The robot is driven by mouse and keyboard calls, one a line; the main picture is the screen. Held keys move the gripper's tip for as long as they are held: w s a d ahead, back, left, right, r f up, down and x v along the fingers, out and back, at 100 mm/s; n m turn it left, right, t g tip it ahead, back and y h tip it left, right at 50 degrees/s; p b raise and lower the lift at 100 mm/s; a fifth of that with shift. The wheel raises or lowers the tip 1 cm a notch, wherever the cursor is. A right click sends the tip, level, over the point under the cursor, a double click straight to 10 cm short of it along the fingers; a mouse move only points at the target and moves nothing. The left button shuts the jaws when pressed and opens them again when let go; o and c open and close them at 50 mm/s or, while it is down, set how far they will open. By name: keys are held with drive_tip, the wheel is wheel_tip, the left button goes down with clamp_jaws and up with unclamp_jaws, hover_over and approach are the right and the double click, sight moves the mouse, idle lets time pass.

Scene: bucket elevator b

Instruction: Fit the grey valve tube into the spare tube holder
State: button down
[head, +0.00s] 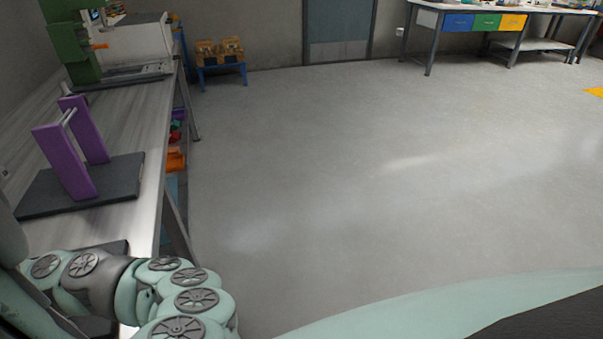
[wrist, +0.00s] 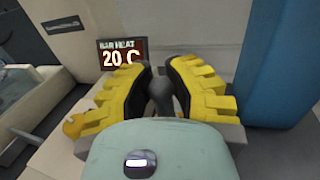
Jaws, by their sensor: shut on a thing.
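My gripper (wrist: 160,70) has yellow fingers with black pads, closed on a dark grey rounded piece (wrist: 160,95), which looks like the grey valve tube. Only a short part of it shows; the rest is hidden by the fingers and my wrist. In the head view, two purple uprights (head: 66,163) stand on a dark base plate on the bench at left, with a thin light grey rod (head: 68,117) between their tops. I cannot tell whether this is the spare tube holder. My gripper is not visible in the head view.
In the wrist view, a small display (wrist: 121,58) reads "BAR HEAT 20 C" behind the fingers, and a blue block (wrist: 286,60) stands at right. In the head view, a green and white machine (head: 125,45) is on the far bench end. The floor (head: 380,170) is clear.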

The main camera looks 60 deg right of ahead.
drive_tip(key=shift+f, duration=0.15)
drive_tip(key=c, duration=0.9)
unclamp_jaws()
drive_tip(key=shift+o, duration=0.2)
drive_tip(key=shift+d, duration=0.1)
drive_tip(key=shift+s+d, duration=0.1)
drive_tip(key=shift+d, duration=0.4)
drive_tip(key=v, duration=1.1)
drive_tip(key=shift+s, duration=0.1)
